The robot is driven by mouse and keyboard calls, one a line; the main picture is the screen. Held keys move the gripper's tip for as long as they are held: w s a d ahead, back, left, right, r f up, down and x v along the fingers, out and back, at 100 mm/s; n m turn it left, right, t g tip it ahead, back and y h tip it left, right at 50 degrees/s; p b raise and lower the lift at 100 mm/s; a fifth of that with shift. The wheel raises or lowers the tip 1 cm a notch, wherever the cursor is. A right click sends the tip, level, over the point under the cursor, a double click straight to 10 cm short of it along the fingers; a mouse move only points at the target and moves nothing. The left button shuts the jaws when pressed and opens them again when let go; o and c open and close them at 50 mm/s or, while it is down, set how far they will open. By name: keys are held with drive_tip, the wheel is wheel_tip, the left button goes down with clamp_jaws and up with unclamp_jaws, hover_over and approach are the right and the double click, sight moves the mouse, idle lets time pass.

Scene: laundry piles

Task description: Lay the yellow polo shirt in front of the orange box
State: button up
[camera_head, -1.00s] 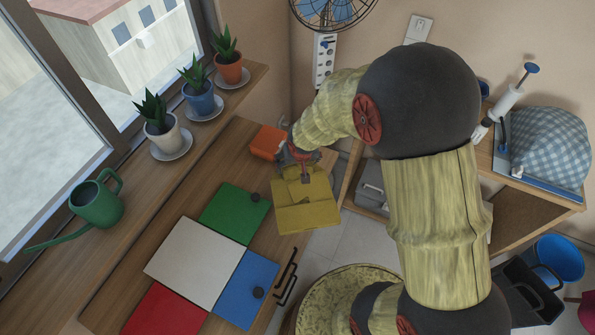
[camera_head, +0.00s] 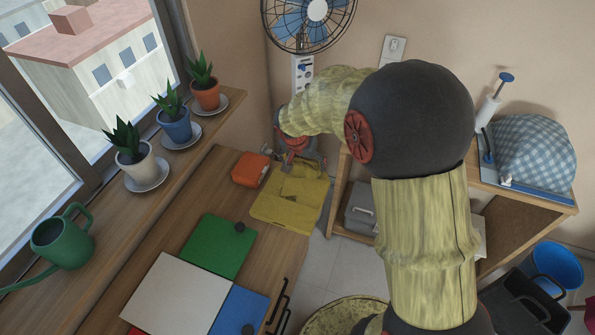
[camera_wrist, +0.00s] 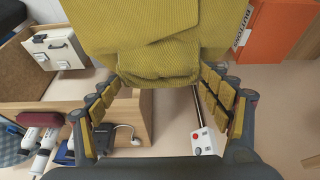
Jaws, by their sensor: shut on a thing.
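The folded yellow polo shirt (camera_head: 288,200) is at the far right end of the wooden counter, right of the orange box (camera_head: 250,169) in the head view. Its right side reaches the counter's edge; I cannot tell whether it rests on the wood or hangs just above it. My gripper (camera_head: 298,158) is at its far edge, shut on the shirt. In the wrist view the shirt (camera_wrist: 155,45) fills the upper middle, its edge pinched between my two fingers (camera_wrist: 160,92). The orange box (camera_wrist: 277,32), with dark lettering, shows at the upper right there.
A green square (camera_head: 215,247) lies on the counter in front of the shirt, near a white panel (camera_head: 180,292) and a blue square (camera_head: 240,312). Potted plants line the sill at left. A fan (camera_head: 310,18) is behind. A wooden shelf (camera_head: 345,200) stands right.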

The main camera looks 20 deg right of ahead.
drive_tip(key=w+f+b, duration=0.1)
drive_tip(key=w+f, duration=0.2)
drive_tip(key=w+d+f+b, duration=0.1)
drive_tip(key=w+f, duration=0.3)
drive_tip(key=shift+w+d+f+b, duration=0.1)
drive_tip(key=shift+d+b, duration=0.1)
drive_tip(key=shift+b, duration=0.1)
drive_tip(key=shift+f+b, duration=0.75)
drive_tip(key=shift+f, duration=0.65)
drive_tip(key=shift+f, duration=0.15)
drive_tip(key=o, duration=1.3)
